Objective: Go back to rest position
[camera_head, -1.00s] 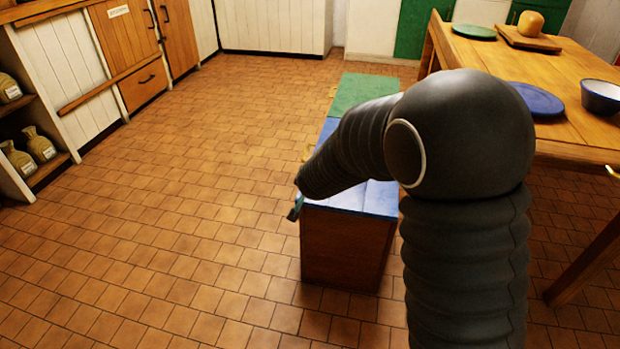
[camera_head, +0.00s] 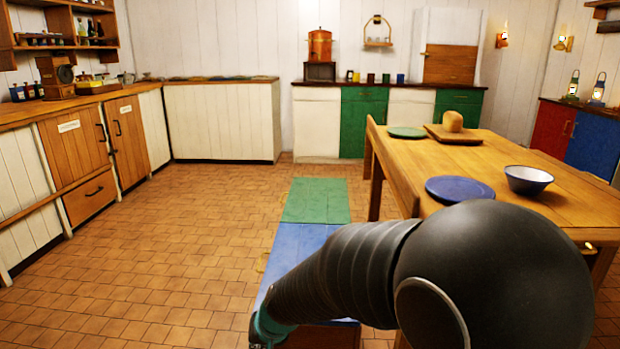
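My arm fills the lower right of the head view, a dark ribbed sleeve with a big round joint. Its far end reaches to the lower left, over the near part of a low chest with a blue lid section (camera_head: 296,247) and a green one (camera_head: 316,200). At that end only a bit of teal and dark gripper (camera_head: 262,332) shows at the bottom edge. Its fingers cannot be made out, so whether it is open or holds anything is hidden.
A wooden table (camera_head: 560,196) stands close on the right, with a blue plate (camera_head: 459,189), a bowl (camera_head: 528,179), a green plate (camera_head: 407,132) and a bread loaf (camera_head: 453,121) on a board. Counters line the left and back. The tiled floor (camera_head: 150,270) at left is clear.

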